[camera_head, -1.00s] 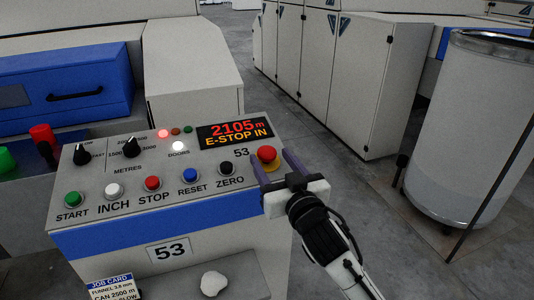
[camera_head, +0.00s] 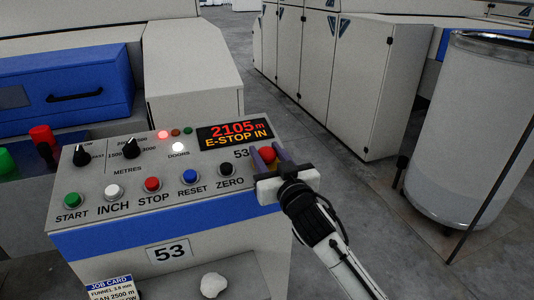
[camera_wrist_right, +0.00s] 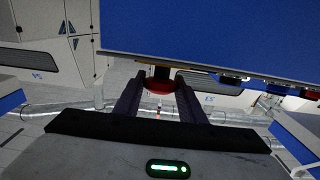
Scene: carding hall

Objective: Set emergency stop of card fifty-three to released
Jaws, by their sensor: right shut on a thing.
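The red emergency stop button (camera_head: 268,154) sits at the right end of the sloping panel of card 53 (camera_head: 105,177). The panel's display (camera_head: 234,134) reads "2105 m" and "E-STOP IN". My right gripper (camera_head: 266,158) has its two purple fingers on either side of the red button and is shut on it. In the right wrist view the red button (camera_wrist_right: 158,86) shows between the fingertips, its sides partly hidden by them. My left gripper is in neither view.
START, INCH, STOP, RESET and ZERO buttons (camera_head: 227,169) line the panel's front, with two black knobs (camera_head: 131,148) behind. A job card (camera_head: 110,289) and a whitish lump (camera_head: 214,284) lie below. A tall grey can (camera_head: 466,130) stands at right on open floor.

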